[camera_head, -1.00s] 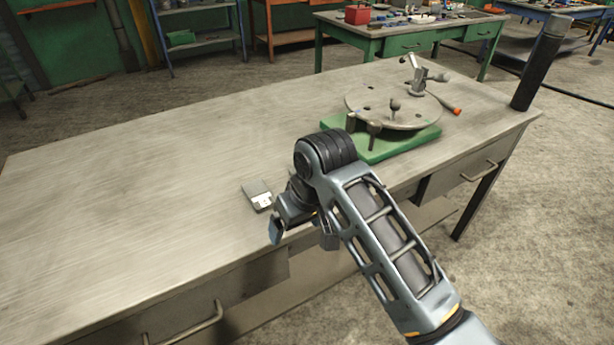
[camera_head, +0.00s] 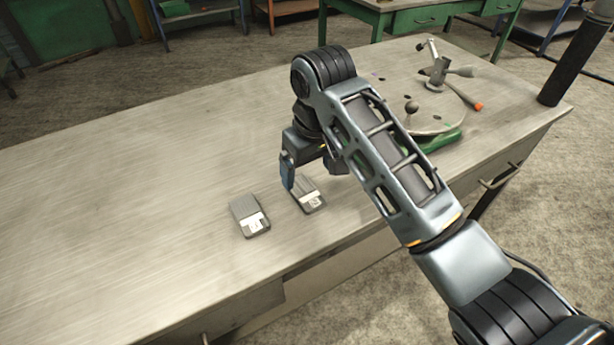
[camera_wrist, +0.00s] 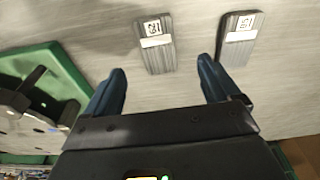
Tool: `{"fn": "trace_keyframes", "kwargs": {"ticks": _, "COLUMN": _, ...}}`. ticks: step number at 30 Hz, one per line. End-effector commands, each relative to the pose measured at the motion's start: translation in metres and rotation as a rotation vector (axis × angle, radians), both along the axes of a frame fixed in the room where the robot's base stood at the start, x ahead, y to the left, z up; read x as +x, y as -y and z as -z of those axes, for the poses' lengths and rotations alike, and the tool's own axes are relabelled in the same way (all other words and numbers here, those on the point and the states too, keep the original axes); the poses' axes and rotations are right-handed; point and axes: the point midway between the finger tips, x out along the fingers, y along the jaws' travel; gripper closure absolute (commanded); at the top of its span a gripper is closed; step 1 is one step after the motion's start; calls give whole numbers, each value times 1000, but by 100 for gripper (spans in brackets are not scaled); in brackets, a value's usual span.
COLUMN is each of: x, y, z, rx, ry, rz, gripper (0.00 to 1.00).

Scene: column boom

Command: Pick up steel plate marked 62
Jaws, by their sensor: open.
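Two small grey steel plates with white labels lie flat on the workbench. In the head view, the left plate (camera_head: 247,212) is clear of my gripper, and the right plate (camera_head: 309,201) is partly behind a finger. In the wrist view they appear as the plate between my fingers' lines (camera_wrist: 155,52) and the plate beyond the right finger (camera_wrist: 238,42). My gripper (camera_head: 310,175) is open and empty above the right plate, fingers pointing down. It also shows in the wrist view (camera_wrist: 162,72), apart from both plates.
The workbench (camera_head: 130,200) is bare to the left of the plates. A round fixture on a green base (camera_head: 445,138), with levers and an orange-tipped handle, stands to the right. A dark post (camera_head: 575,60) rises at the bench's right end.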

Motion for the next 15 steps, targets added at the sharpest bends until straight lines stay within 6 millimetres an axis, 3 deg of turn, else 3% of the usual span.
{"fn": "trace_keyframes", "kwargs": {"ticks": 15, "x": 10, "y": -4, "z": 51, "rx": -2, "ry": -3, "rz": 1, "gripper": 11}}
